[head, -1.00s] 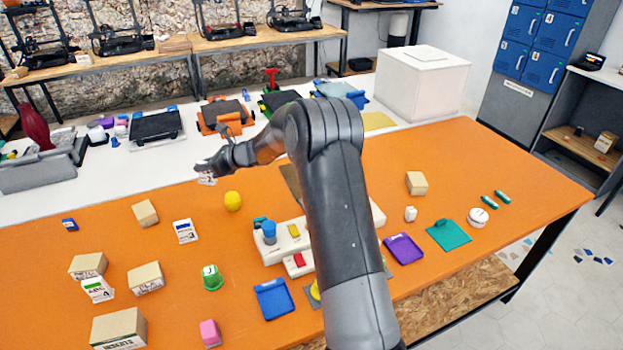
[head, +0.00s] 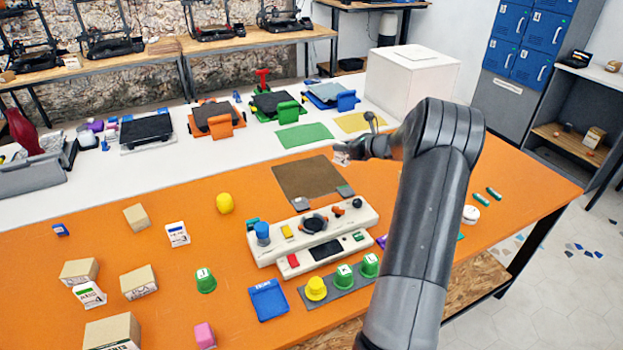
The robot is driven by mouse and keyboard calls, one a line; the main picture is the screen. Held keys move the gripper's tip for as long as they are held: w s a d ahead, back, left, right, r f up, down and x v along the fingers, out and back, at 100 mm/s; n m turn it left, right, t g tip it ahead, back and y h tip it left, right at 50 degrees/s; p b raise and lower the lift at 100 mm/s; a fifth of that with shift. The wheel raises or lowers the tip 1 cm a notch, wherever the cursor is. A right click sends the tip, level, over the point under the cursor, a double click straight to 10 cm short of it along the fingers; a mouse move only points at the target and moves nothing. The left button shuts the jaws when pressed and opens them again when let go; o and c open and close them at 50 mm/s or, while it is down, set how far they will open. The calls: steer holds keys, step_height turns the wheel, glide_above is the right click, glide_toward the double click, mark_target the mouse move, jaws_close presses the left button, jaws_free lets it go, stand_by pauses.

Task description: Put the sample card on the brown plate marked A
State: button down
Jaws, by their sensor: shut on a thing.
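My gripper (head: 341,157) is at the end of my raised arm, above the right far part of the orange table. It is shut on a small pale thing (head: 340,160) that looks like the sample card, mostly hidden by the fingers. A flat brown plate (head: 308,177) lies on the orange table, below and left of my gripper. No letter A can be read on it. A small grey piece (head: 301,204) and a grey-green piece (head: 345,190) sit at its near edge.
A white control panel (head: 365,214) with knobs stands just in front of the brown plate. Green (head: 303,135) and yellow (head: 357,123) sheets lie on the white table behind. A yellow lump (head: 225,203), boxes (head: 137,217) and a white carton (head: 177,234) stand to the left.

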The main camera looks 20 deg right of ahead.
steer(key=shift+d+f, duration=0.1)
steer(key=shift+f, duration=0.05)
steer(key=shift+w+a+f, duration=1.2)
steer(key=shift+w+f, duration=0.2)
steer(key=shift+f, duration=0.4)
steer(key=shift+w+a+f, duration=1.2)
steer(key=shift+w+f, duration=0.2)
steer(key=shift+f, duration=0.35)
steer(key=shift+w+a+f, duration=1.2)
steer(key=shift+w+f, duration=0.2)
steer(key=shift+f, duration=0.4)
steer(key=shift+f, duration=0.1)
steer(key=c, duration=1.4)
jaws_free()
